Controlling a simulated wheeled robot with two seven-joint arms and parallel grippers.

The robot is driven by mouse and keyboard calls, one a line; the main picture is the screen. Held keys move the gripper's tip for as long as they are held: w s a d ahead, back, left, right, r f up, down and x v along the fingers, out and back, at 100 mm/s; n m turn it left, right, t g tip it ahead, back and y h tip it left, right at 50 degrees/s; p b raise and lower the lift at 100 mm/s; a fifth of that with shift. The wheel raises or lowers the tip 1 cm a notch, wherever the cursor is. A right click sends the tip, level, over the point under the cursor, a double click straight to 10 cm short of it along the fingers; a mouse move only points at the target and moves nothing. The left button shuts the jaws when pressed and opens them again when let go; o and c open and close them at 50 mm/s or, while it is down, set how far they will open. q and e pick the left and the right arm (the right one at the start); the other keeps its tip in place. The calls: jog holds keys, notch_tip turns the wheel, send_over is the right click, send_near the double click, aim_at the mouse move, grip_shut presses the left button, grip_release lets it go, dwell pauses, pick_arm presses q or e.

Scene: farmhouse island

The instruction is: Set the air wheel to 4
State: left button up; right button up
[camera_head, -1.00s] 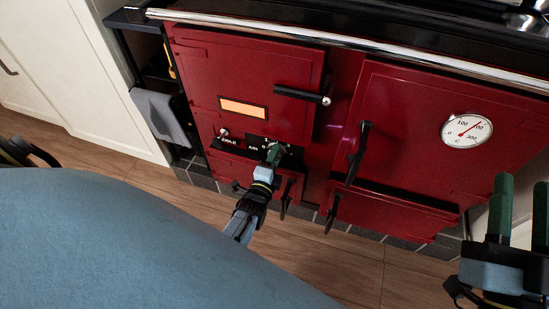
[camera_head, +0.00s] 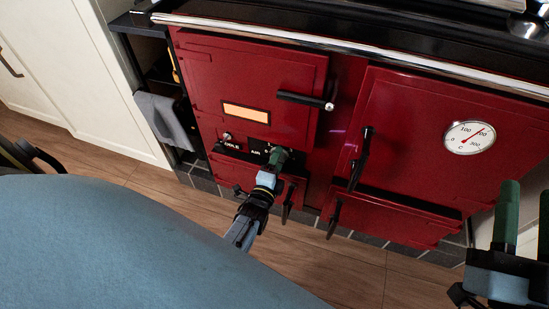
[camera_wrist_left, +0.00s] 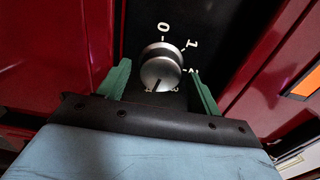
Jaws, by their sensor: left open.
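The air wheel is a round silver knob (camera_wrist_left: 161,68) on a black plate in the left wrist view, marked 0, 1 and a partly covered 2. In the head view my left gripper (camera_head: 279,156) is at the AIR plate (camera_head: 256,151) and covers the knob. My right gripper (camera_head: 526,207) is open and empty at the right edge.
The red range has an upper left door with a black handle (camera_head: 305,101), a right door handle (camera_head: 361,158) and a round thermometer (camera_head: 470,137). A chrome rail (camera_head: 350,58) runs above. A grey cloth (camera_head: 163,120) hangs at left. The wooden floor (camera_head: 320,268) is clear.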

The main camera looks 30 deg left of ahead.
pick_arm(q)
jog(key=p+v, duration=0.4)
jog(key=v, duration=0.9)
jog(key=shift+s, duration=0.15)
pick_arm(e)
jog(key=s+d+f+g+h, duration=0.1)
jog(key=f+g+h, duration=0.1)
jog(key=f+g, duration=0.3)
jog(key=s+d+f+g+h, duration=0.1)
jog(key=f+g, duration=0.4)
jog(key=f, duration=0.5)
jog(key=shift+d+f+g+h, duration=0.25)
jog(key=shift+d+g+h, duration=0.15)
jog(key=shift+d, duration=0.4)
pick_arm(q)
jog(key=shift+d, duration=0.1)
pick_arm(e)
jog(key=shift+s, duration=0.1)
